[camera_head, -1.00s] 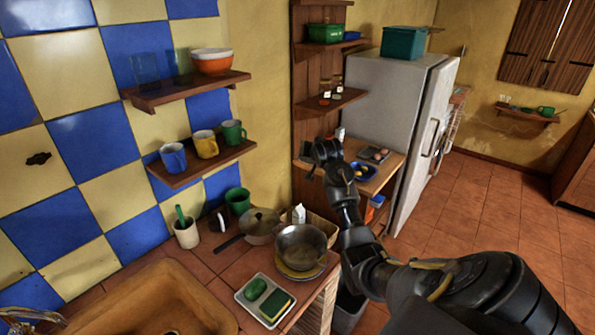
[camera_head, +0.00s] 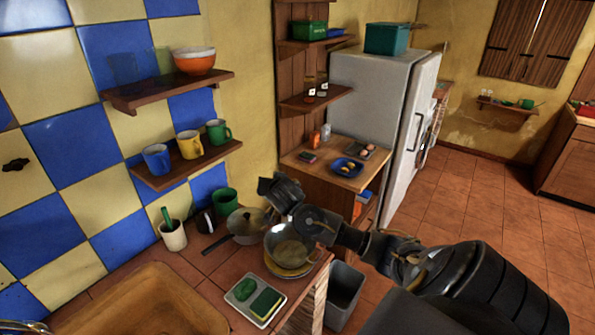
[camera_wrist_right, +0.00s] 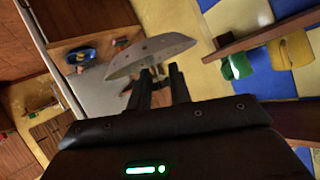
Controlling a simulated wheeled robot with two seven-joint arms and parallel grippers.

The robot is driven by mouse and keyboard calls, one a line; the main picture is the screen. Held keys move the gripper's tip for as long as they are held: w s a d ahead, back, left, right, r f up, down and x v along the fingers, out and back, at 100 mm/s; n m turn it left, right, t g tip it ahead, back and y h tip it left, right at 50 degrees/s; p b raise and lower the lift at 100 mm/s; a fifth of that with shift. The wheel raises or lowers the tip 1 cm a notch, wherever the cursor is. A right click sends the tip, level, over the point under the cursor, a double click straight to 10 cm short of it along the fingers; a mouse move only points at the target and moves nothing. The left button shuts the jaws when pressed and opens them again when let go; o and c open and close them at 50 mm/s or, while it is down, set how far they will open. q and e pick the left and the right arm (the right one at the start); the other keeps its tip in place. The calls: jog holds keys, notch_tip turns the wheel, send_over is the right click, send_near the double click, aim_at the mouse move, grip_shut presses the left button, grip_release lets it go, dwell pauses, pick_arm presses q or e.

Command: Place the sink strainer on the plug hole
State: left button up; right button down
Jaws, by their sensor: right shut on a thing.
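My right gripper (camera_head: 270,188) comes in from the right and is above the counter, by the pans. In the right wrist view its two fingers (camera_wrist_right: 160,80) are shut on a thin grey metal piece with small holes, the sink strainer (camera_wrist_right: 150,54), seen nearly edge-on and held at the fingertips. The strainer cannot be made out in the head view. The tan sink (camera_head: 150,302) is at the lower left, partly cut off by the picture's edge. Its plug hole is not in view. My left gripper is not in view.
A tray (camera_head: 256,300) with a sponge lies beside the sink. A white holder (camera_head: 173,236) stands by the wall. A mug shelf (camera_head: 190,166) juts out above the counter.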

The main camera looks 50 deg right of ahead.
jog(key=s+a+r+n+t+y+b, duration=0.1)
jog(key=a+r+n+y, duration=0.15)
jog(key=a, duration=0.75)
jog(key=s+a+r+n+t+y+b, duration=0.15)
jog(key=a+r, duration=0.25)
jog(key=a, duration=0.6)
jog(key=s+a+f+n+y+b, duration=0.2)
jog(key=a+f+b, duration=0.4)
jog(key=b, duration=0.6)
jog(key=shift+s+a+y, duration=0.3)
jog(key=shift+s+a, duration=0.15)
jog(key=shift+s, duration=0.05)
jog(key=shift+s+g, duration=0.1)
jog(key=shift+g, duration=0.15)
